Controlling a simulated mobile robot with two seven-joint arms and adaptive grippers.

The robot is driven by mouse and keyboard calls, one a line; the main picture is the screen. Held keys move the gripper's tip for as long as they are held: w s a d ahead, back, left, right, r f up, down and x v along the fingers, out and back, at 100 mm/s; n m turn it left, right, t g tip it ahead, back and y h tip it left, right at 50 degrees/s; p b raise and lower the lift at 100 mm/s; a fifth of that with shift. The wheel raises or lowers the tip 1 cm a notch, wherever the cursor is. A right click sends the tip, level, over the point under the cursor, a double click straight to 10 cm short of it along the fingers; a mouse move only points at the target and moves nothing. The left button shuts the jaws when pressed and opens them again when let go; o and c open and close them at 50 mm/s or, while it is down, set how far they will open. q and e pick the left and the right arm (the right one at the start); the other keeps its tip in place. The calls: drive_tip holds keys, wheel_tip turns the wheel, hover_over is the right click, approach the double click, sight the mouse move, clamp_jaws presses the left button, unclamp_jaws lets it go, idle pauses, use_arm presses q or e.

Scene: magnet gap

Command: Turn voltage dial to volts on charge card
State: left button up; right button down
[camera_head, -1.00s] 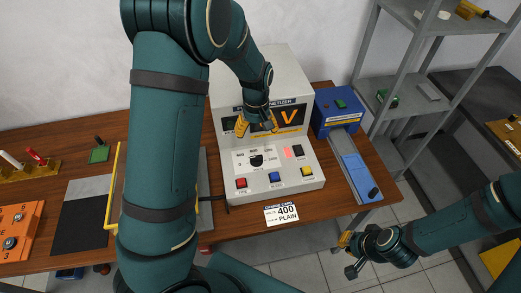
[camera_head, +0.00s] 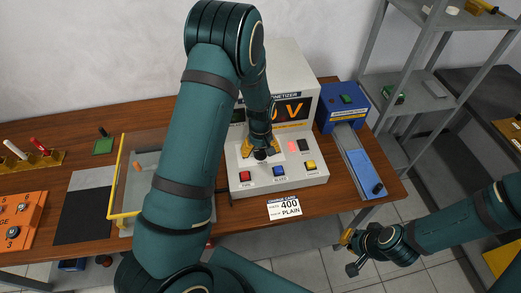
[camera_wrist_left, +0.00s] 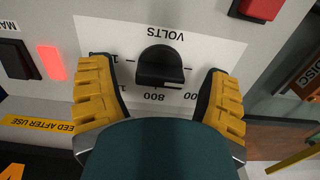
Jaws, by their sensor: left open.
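The black voltage dial (camera_wrist_left: 160,68) sits on a white scale plate marked VOLTS on the front panel of the grey magnetizer (camera_head: 305,177). In the head view the dial (camera_head: 261,155) shows just below my left gripper (camera_head: 260,150). In the left wrist view my left gripper (camera_wrist_left: 160,95) is open, its yellow fingers on either side of the dial with gaps. Part of the scale is hidden, with 800 readable. The charge card (camera_head: 285,208) reads 400 and PLAIN at the front edge. My right gripper (camera_head: 352,253) is off the table's front right; its fingers are unclear.
A red button (camera_head: 246,176), blue button (camera_head: 279,171) and yellow button (camera_head: 310,165) line the panel's front. A black switch and a lit red light (camera_wrist_left: 51,62) are beside the dial. A blue device (camera_head: 342,110) stands to the right.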

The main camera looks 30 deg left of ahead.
use_arm(q)
drive_tip(key=c, duration=1.2)
drive_tip(key=shift+m, duration=0.3)
drive_tip(key=m+b, duration=0.1)
drive_tip(key=m, duration=0.3)
drive_tip(key=shift+b, duration=0.3)
drive_tip(key=shift+m+b, duration=0.5)
drive_tip(key=shift+m, duration=1.5)
